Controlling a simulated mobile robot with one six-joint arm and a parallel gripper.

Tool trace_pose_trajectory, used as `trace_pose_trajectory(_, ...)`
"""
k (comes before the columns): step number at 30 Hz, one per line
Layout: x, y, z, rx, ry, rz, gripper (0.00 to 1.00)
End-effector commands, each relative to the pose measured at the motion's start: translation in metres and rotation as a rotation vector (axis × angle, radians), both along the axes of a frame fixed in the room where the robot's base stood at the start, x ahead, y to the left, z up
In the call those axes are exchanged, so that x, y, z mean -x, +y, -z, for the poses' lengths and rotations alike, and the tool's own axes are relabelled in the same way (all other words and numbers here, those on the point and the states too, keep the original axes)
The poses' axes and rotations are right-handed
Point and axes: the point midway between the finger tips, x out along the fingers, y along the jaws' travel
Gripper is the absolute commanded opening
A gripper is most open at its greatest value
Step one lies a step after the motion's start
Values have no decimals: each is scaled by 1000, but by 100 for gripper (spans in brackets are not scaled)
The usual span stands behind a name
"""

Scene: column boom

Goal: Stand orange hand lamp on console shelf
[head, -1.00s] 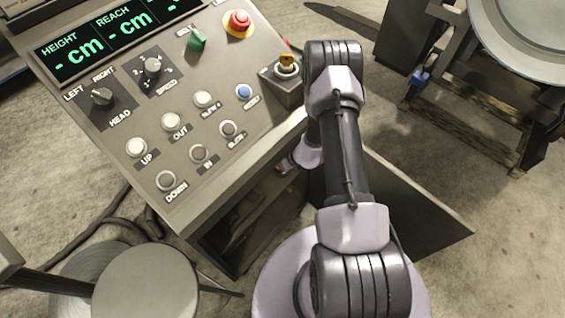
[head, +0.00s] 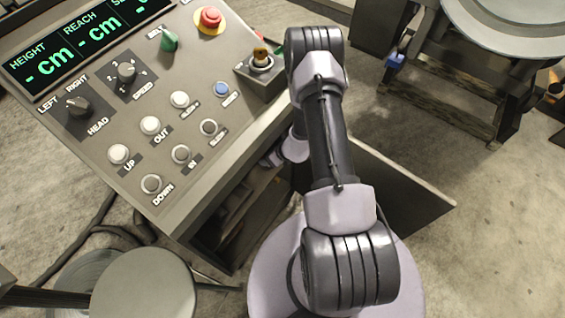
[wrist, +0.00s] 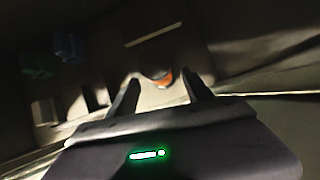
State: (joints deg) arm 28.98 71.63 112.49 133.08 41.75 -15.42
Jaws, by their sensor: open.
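In the wrist view a small orange and pale thing (wrist: 163,80), likely the orange hand lamp, shows just beyond and between my fingertips. Only part of it shows, so I cannot tell whether it stands upright. My gripper (wrist: 160,82) is open, with a finger on either side of that view of it; contact cannot be made out. The inside around it is dim. In the head view my arm reaches under the control console (head: 110,190) into its open shelf space (head: 245,205). The lamp and my gripper's fingers are hidden there.
In the wrist view a green thing (wrist: 37,65) and a blue thing (wrist: 69,47) sit at the left in shadow. In the head view an open panel (head: 400,190) stands right of the shelf. A round stool (head: 145,285) is at lower left.

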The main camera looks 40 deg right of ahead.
Motion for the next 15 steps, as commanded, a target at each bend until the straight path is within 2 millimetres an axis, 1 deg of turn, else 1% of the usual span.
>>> trace_pose_trajectory(1,14,-2,-2,-4,5,5,59)
trace_pose_trajectory(3,32,-6,-3,-3,4,6,59)
trace_pose_trajectory(9,78,-15,-2,-3,3,6,59)
trace_pose_trajectory(12,93,-18,-1,-2,2,3,59)
trace_pose_trajectory(15,100,-19,0,-2,0,3,59)
